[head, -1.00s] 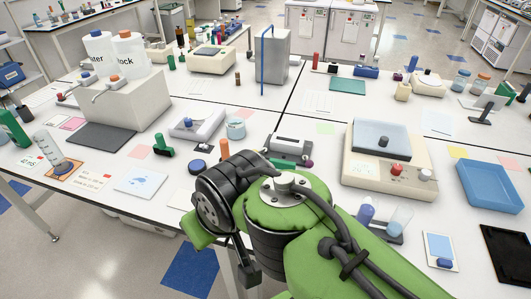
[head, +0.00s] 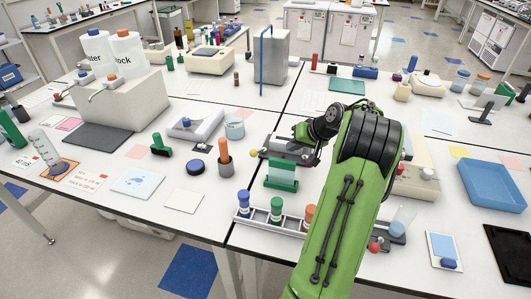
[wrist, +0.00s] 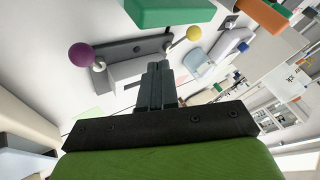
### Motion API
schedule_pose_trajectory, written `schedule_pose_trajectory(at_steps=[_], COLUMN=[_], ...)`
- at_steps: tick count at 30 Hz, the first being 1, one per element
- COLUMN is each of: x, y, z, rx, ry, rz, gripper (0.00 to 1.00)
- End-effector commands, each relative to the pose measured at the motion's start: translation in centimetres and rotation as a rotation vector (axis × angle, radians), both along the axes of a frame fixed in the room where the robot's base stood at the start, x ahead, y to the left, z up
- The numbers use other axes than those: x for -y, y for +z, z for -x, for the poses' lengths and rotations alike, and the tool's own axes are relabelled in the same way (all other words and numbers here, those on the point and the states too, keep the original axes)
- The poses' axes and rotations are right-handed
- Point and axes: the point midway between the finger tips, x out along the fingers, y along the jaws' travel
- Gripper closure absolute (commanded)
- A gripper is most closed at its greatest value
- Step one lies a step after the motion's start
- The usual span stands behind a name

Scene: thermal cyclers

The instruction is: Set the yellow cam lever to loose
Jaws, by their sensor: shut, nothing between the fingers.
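The yellow cam lever (wrist: 194,33) is a short rod with a yellow ball, sticking out from one end of a dark base (wrist: 125,48) in the wrist view. Its yellow ball (head: 253,153) shows at the left end of the grey device (head: 285,150) in the head view.
A green block (head: 282,176) stands close in front of the device. A rack of colored-capped tubes (head: 285,222) lies at the table's front edge. A brown-capped holder (head: 225,160) stands left of the device. A beige instrument (head: 420,180) is to the right, partly behind my arm.

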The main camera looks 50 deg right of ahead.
Motion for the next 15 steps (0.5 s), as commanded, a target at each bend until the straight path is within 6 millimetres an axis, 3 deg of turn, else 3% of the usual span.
schedule_pose_trajectory(at_steps=[5,15], x=[-0.1,-0.2], y=[-1.2,-6.9], z=[-1.0,-5.7], rx=[-0.002,-0.003], ry=[0.003,0.003], rz=[-0.002,-0.002], gripper=[1.00,1.00])
